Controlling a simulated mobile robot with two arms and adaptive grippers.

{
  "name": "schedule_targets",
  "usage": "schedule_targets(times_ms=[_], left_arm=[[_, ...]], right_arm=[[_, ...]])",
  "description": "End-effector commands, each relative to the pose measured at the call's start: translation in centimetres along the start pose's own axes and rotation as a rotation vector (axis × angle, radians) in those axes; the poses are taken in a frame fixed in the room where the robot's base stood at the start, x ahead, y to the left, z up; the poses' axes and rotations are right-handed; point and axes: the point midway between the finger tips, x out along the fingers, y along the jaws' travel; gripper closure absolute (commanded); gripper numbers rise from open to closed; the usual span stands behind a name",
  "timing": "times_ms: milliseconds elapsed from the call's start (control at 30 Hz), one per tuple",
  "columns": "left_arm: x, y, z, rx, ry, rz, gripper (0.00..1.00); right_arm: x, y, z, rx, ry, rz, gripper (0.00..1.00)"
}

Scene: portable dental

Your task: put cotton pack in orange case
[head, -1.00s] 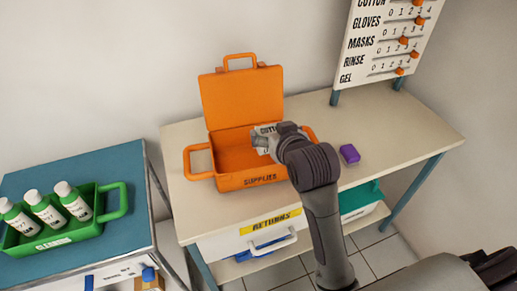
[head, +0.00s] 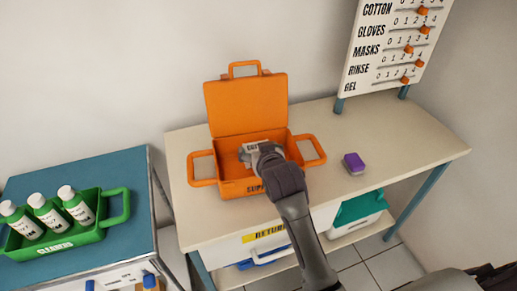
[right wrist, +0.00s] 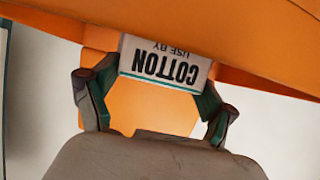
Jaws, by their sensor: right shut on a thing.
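The orange case (head: 222,186) stands open on the beige table, its lid (head: 246,106) raised at the back and a loop handle on each side. My right gripper (head: 250,156) reaches into the case from the front right. It is shut on the white cotton pack (head: 256,145), which is inside the case opening. In the right wrist view the cotton pack (right wrist: 165,65), labelled COTTON, sits between the two fingers (right wrist: 155,100), with orange walls around it. Whether the pack touches the case floor I cannot tell. My left gripper is not in view.
A purple-topped box (head: 354,163) lies on the table (head: 400,150) to the right of the case. A board with sliders (head: 385,45) stands at the back right. A green carrier (head: 90,232) with white bottles stands on the blue-topped cart at left.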

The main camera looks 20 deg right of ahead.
Motion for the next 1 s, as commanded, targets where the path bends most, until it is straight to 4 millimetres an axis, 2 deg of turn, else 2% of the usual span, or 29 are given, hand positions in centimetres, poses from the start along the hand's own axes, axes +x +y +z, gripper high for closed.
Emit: schedule_targets(times_ms=[533, 567, 633, 1000], left_arm=[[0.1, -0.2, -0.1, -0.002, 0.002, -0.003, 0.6], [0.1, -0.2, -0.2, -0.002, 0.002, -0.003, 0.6], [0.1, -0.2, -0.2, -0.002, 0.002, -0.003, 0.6], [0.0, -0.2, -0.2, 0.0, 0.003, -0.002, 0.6]], right_arm=[[0.5, 0.0, 1.0, 0.0, 0.001, 0.0, 0.55], [0.5, 0.0, 1.1, 0.0, 0.0, 0.0, 0.11], [0.5, 0.0, 1.1, 0.0, 0.0, 0.0, 0.0], [0.4, 0.0, 0.8, 0.0, 0.001, 0.0, 0.0]])
